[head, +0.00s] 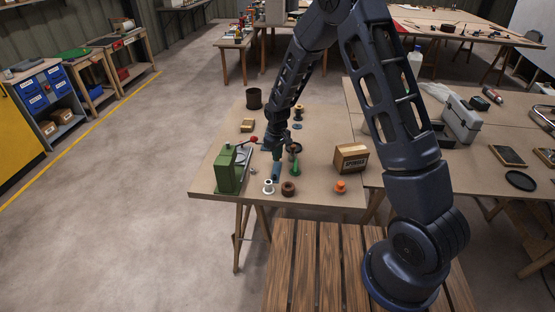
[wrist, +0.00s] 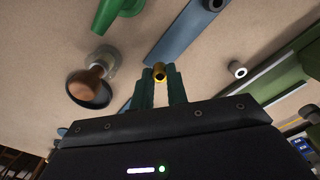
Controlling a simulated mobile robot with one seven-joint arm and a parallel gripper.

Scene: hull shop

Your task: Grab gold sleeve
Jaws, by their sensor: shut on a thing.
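The gold sleeve (wrist: 159,73) is a small ring-shaped piece with a dark bore, seen in the wrist view. My gripper (wrist: 160,82) has its two green fingers closed on it, one on each side. In the head view my gripper (head: 277,152) is over the near part of the workbench, beside the green machine; the sleeve cannot be made out there. Whether the sleeve touches anything beneath is not clear.
The green machine (head: 230,170) with a red-knobbed lever stands left. A cardboard box (head: 351,158) and orange piece (head: 341,187) are right.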

